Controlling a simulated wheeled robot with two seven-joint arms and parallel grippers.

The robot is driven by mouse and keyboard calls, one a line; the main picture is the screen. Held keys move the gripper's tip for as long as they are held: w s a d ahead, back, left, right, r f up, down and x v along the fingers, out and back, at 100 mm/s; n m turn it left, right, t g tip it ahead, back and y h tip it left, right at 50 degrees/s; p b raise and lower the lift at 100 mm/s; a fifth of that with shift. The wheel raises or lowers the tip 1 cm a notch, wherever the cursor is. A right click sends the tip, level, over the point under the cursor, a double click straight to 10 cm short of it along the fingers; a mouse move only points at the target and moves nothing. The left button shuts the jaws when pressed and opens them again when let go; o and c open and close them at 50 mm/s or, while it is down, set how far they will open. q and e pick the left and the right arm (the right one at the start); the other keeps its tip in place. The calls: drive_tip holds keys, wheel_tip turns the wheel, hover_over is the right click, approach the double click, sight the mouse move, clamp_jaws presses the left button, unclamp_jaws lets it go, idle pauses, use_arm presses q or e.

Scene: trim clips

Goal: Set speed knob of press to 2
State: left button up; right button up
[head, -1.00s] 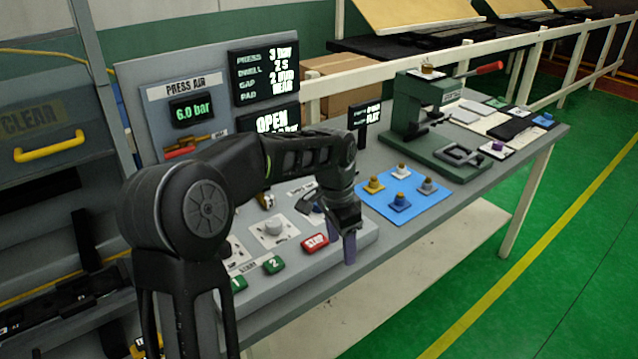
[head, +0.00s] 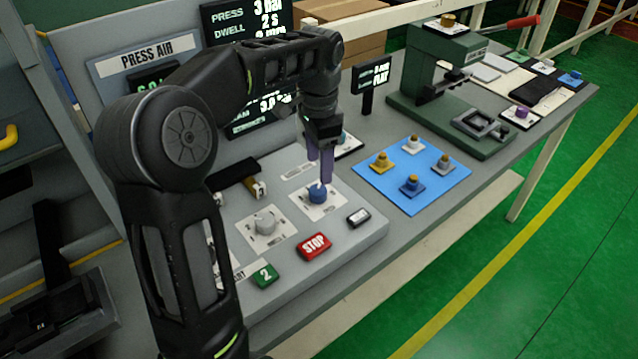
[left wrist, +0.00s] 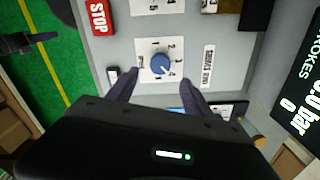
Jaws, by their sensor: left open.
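The blue knob (head: 317,195) sits on a white numbered plate on the grey press panel. In the left wrist view the blue knob (left wrist: 162,64) has a pale pointer mark toward the lower right; the small numbers around it are hard to read. My left gripper (head: 320,178) is open, pointing down just over the blue knob. Its purple fingers lie apart on either side of the knob's line in the left wrist view, and I cannot tell whether they touch it. A dark shape, probably my right gripper (left wrist: 38,42), shows over the green floor.
A grey knob (head: 265,223), the red STOP button (head: 314,246), the green 2 button (head: 264,275) and a small dark-framed button (head: 358,217) are close by on the panel. A blue mat (head: 440,184) with several knobs and a green press (head: 436,75) stand to the right.

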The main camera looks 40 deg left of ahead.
sight(319, 189)
use_arm(q)
drive_tip(key=shift+f+p, duration=0.4)
drive_tip(key=shift+f, duration=3.45)
drive_tip(key=shift+c, duration=0.6)
clamp_jaws()
